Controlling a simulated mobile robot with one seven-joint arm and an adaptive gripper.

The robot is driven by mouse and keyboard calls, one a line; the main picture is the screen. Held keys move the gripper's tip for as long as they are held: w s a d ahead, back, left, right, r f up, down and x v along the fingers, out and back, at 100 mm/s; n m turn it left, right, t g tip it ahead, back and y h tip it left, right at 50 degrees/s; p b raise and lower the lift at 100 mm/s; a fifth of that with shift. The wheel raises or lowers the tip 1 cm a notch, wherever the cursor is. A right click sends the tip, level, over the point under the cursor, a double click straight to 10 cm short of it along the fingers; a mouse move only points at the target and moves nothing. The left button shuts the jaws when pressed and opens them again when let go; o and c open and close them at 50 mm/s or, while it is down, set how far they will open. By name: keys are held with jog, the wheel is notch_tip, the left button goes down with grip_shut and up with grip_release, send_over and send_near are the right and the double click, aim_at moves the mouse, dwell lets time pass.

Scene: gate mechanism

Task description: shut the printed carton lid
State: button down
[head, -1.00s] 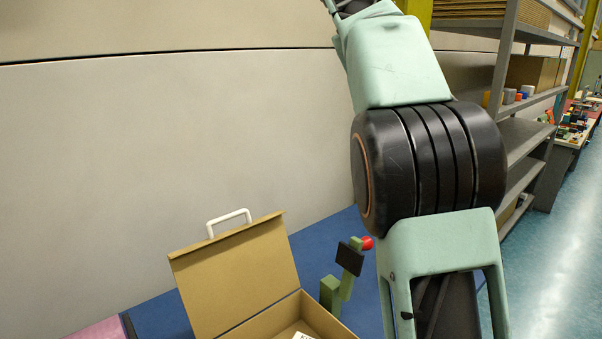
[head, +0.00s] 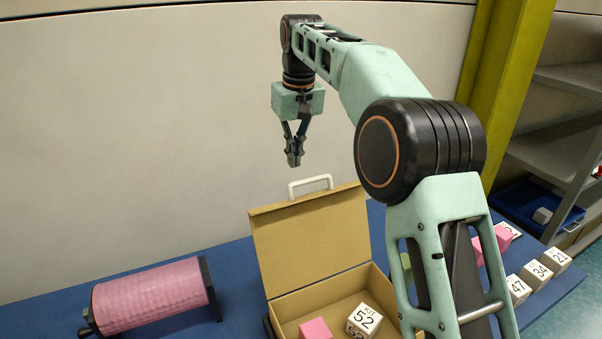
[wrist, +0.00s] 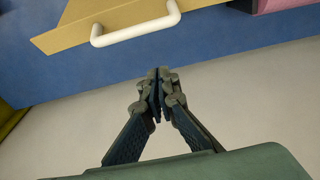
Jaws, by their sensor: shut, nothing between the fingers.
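The brown carton (head: 290,310) stands on the blue table with its lid (head: 310,238) raised, tilted back a little past upright. A white handle (head: 310,186) sits on the lid's top edge. It also shows in the wrist view (wrist: 135,28), with part of the lid (wrist: 75,25) beside it. No print on the lid can be made out. Inside the carton are a white block marked 52 (head: 364,320) and a pink block (head: 315,329). My gripper (head: 294,160) is shut and empty, above and behind the handle, apart from it. Its fingertips (wrist: 160,88) also show in the wrist view.
A pink roller (head: 150,293) in a dark stand lies left of the carton. White numbered blocks (head: 535,272) and pink blocks stand at the right on the blue table (head: 250,260). A yellow post (head: 505,85) and grey shelves are further right. The wall is close behind.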

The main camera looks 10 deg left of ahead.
jog(key=shift+s+d+f, duration=0.5)
jog(key=shift+s+d, duration=0.05)
jog(key=shift+s, duration=0.15)
jog(key=shift+s+d+f, duration=0.45)
jog(key=shift+s+d, duration=0.1)
jog(key=shift+s, duration=0.1)
jog(key=shift+s+d+b, duration=0.15)
jog(key=shift+b, duration=0.3)
